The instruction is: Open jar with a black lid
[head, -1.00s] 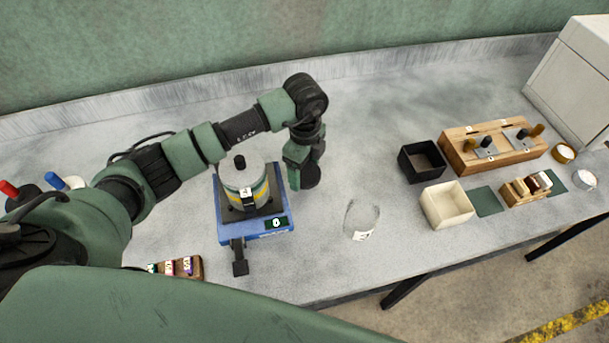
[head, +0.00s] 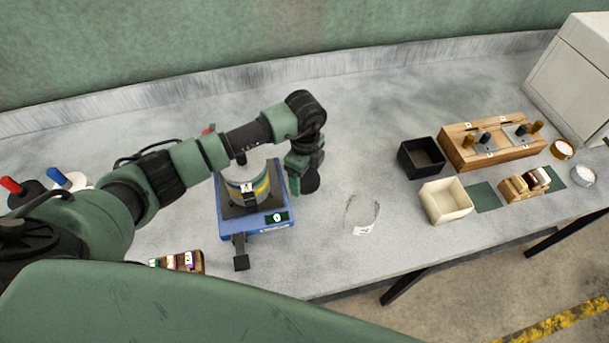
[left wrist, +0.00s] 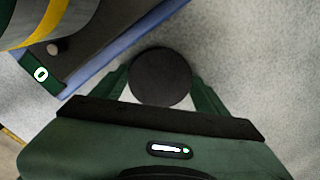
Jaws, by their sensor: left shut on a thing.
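My left gripper (head: 304,165) hangs just right of a blue device, left of the glass jar. It is shut on a round black lid (head: 310,181). In the left wrist view the lid (left wrist: 160,76) sits between the fingers (left wrist: 160,88), seen as a flat dark disc. A clear, faint glass jar (head: 362,214) with a white label stands open on the bench, to the right of the gripper and apart from it. Its contents cannot be made out. My right gripper is not in view.
The blue device (head: 268,229) with a steel pot (head: 250,184) stands close left of the gripper. Black (head: 421,157) and cream (head: 446,200) boxes, a wooden rack (head: 492,143) and a small block holder (head: 525,186) are at the right. Bench around the jar is clear.

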